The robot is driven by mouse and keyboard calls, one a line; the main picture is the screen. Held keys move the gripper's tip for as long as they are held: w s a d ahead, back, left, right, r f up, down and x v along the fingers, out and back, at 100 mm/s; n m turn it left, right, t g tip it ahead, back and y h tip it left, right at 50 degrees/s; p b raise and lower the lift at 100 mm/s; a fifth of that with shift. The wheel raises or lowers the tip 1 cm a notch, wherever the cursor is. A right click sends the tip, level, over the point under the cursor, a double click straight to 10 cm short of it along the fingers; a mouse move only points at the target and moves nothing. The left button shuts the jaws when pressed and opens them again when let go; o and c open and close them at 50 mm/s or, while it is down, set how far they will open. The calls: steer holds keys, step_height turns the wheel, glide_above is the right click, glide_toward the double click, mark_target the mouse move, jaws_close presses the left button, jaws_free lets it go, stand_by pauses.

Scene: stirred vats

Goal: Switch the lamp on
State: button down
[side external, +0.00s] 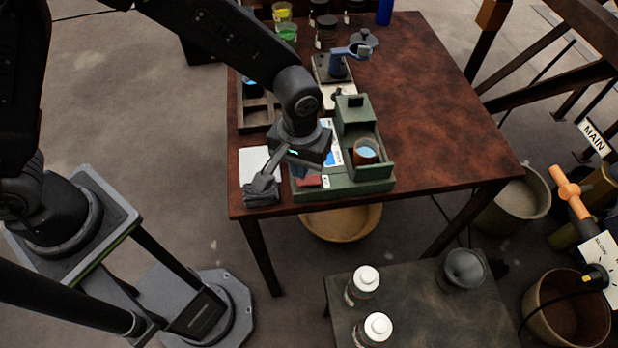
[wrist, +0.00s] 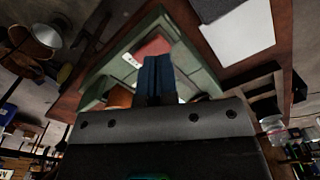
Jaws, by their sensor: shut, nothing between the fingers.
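A green bench instrument (side external: 378,188) stands at the near edge of the brown table. A red rocker switch (side external: 308,181) with a small white label beside it sits on its low front left part. The red switch (wrist: 152,47) and label also show in the wrist view. My gripper (side external: 299,172) points down just behind the switch, with its blue fingers together and empty. In the wrist view the fingertips (wrist: 155,60) lie close to the switch; I cannot tell if they touch it. A cup of blue liquid (side external: 366,152) stands in the instrument's right part. No lit lamp is clearly visible.
A white sheet (side external: 252,162) lies left of the instrument. A wooden rack (side external: 255,115), a blue-armed stirrer (side external: 338,68) and several jars stand farther back. The table's right side is clear. A low dark table (side external: 425,310) with white-capped bottles stands in front.

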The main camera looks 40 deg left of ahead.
steer(key=shift+r, duration=2.15)
steer(key=a+r+t, duration=0.1)
steer(key=a+r, duration=0.6)
steer(key=r, duration=0.2)
steer(key=s+a+r+m+t, duration=0.1)
steer(key=s+a+r+t, duration=0.1)
steer(key=s+a+r, duration=0.2)
steer(key=s+a+r+m+t, duration=0.2)
steer(key=s+a+r, duration=0.2)
steer(key=s+a, duration=0.5)
steer(key=shift+s+a+r+t, duration=0.15)
steer(key=shift+r+t, duration=0.15)
